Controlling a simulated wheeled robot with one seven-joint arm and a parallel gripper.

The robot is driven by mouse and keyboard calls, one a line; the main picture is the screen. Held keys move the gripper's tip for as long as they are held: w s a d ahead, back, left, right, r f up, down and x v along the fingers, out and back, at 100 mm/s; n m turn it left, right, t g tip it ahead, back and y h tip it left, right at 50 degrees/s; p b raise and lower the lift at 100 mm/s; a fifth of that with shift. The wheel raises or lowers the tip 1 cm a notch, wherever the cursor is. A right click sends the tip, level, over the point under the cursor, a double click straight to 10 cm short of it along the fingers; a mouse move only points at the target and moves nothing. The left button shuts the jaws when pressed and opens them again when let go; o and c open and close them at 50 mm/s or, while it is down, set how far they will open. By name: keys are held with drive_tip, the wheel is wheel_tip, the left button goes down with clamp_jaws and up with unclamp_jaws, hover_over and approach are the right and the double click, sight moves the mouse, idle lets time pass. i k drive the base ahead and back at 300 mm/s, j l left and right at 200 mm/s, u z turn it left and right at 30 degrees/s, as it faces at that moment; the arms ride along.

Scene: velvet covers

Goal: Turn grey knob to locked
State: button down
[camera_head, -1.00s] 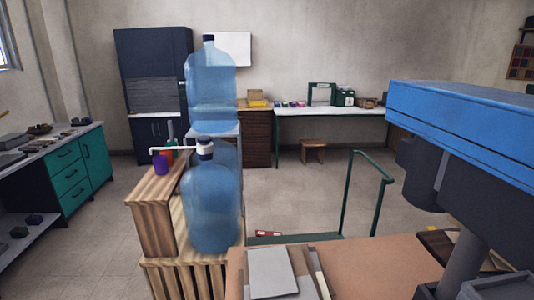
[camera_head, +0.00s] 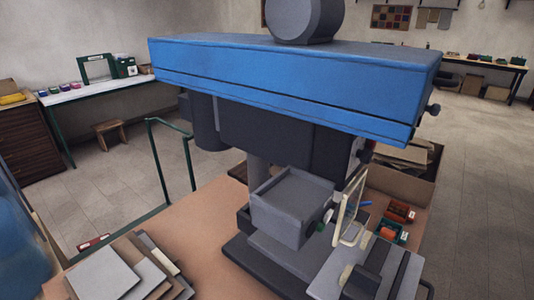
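A large machine with a blue upper housing (camera_head: 290,85) stands on a tan-topped bench. A small dark grey knob (camera_head: 435,109) sticks out from the right end of the blue housing. Another small dark knob (camera_head: 363,155) shows below that end, partly in shadow. I cannot tell which of them is the task's grey knob, and no locked mark or setting can be read. A thick dark grey round part (camera_head: 304,18) stands on top of the housing, cut off by the picture's top edge. My gripper is not in view.
A grey open box (camera_head: 291,205) sits under the machine head, beside a framed clear panel (camera_head: 350,207). Red (camera_head: 398,213) and green (camera_head: 391,232) bins lie to the right. Flat plates (camera_head: 105,273) lie on the bench (camera_head: 200,240) at front left. Floor is clear at right.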

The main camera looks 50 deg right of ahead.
sight(435, 109)
drive_tip(key=l+z, duration=0.2)
drive_tip(key=z, duration=0.15)
drive_tip(key=k+l+z, duration=0.1)
drive_tip(key=z, duration=0.25)
drive_tip(key=l+z, duration=0.35)
drive_tip(key=j, duration=0.1)
